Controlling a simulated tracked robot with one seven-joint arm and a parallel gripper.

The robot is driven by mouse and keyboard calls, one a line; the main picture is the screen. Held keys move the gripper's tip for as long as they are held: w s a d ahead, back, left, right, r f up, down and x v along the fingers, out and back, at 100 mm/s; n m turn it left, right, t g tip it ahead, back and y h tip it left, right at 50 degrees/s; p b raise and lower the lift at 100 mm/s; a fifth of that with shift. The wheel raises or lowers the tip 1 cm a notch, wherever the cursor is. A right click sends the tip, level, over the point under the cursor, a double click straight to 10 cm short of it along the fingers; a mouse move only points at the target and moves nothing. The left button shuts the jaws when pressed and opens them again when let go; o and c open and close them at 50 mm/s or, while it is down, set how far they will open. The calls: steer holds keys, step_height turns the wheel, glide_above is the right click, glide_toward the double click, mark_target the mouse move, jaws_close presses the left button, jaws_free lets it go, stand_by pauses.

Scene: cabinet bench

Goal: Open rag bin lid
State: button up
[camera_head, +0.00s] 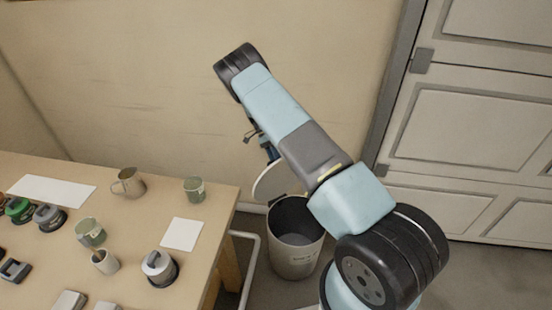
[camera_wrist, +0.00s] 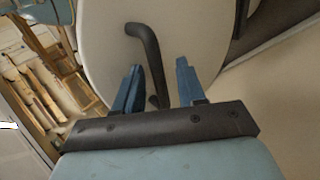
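The rag bin (camera_head: 295,258) is a pale round bin standing on the floor to the right of the table, with its dark inside showing. Its whitish round lid (camera_head: 270,184) stands raised and steeply tilted at the bin's back left, partly hidden by my arm. In the wrist view the lid (camera_wrist: 105,45) fills the upper middle, with a dark bent handle (camera_wrist: 148,45) on it. My gripper (camera_wrist: 158,80) is open, its blue fingers apart on either side of the handle's lower part. I cannot tell whether either finger touches it. In the head view my gripper (camera_head: 268,153) is mostly hidden behind my arm.
The wooden table (camera_head: 140,225) at left holds mugs, pots, tins and white sheets. A white rail (camera_head: 248,265) runs between table and bin. A wall stands behind, and a panelled cabinet (camera_head: 470,120) stands at right.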

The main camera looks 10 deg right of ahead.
steer(key=shift+r, duration=0.1)
steer(key=s+r, duration=0.1)
steer(key=r, duration=0.2)
steer(key=s+r, duration=0.2)
steer(key=r, duration=0.1)
steer(key=s+r, duration=0.2)
steer(key=shift+d+r, duration=0.15)
steer(key=shift+r, duration=0.25)
steer(key=s+r, duration=0.4)
steer(key=s, duration=0.5)
steer(key=shift+d, duration=0.25)
